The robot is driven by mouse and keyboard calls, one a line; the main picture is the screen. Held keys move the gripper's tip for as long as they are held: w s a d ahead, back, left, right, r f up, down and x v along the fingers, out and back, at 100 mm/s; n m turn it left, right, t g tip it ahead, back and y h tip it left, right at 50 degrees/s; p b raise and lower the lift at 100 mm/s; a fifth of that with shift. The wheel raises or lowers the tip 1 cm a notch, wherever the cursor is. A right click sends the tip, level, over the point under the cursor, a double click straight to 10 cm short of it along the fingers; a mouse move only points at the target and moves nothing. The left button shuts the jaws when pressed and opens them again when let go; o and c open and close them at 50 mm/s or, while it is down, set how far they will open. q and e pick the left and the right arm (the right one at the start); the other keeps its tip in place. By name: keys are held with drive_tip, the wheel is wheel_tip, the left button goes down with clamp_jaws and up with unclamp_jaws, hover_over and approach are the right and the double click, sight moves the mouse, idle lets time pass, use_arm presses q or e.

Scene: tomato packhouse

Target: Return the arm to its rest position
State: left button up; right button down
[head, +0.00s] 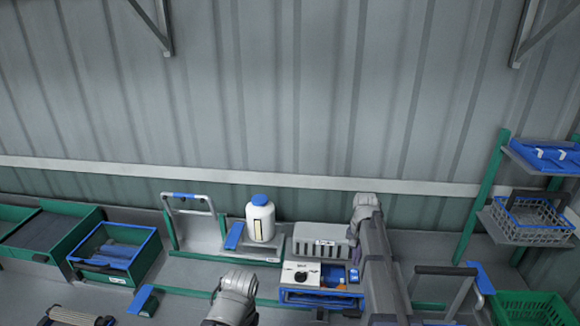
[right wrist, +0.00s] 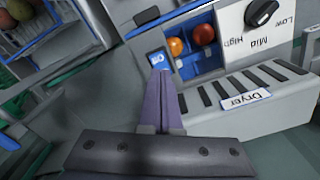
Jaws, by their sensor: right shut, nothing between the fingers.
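My right arm (head: 378,262) reaches over the bench at the right side of the dryer (head: 308,232) and hides part of it. In the right wrist view my right gripper (right wrist: 162,78) is shut and empty. Its fingertips appear close to the dryer's blue "On" button (right wrist: 159,60); I cannot tell whether they touch it. The white dryer panel with its black knob (right wrist: 261,12) shows at the top right. An orange tomato (right wrist: 176,46) and a red tomato (right wrist: 203,34) sit in the blue bay beside the button. Part of my left arm (head: 234,292) shows at the bottom; its gripper is out of view.
A white bottle with a blue cap (head: 261,220) stands left of the dryer. A green-framed bin with a blue rim (head: 112,252) is further left. At the right are a rack holding a grey wire basket (head: 530,215) and a green crate (head: 530,308). Above the bench is clear.

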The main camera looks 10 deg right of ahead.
drive_tip(key=s+a+f+n+b, duration=0.6)
drive_tip(key=s+a, duration=0.5)
drive_tip(key=a, duration=0.1)
drive_tip(key=s+a+f+n+h+b, duration=0.1)
drive_tip(key=s+a+f+n+b, duration=0.5)
drive_tip(key=s+a, duration=0.6)
drive_tip(key=shift+s+a+f, duration=0.2)
drive_tip(key=shift+a, duration=0.55)
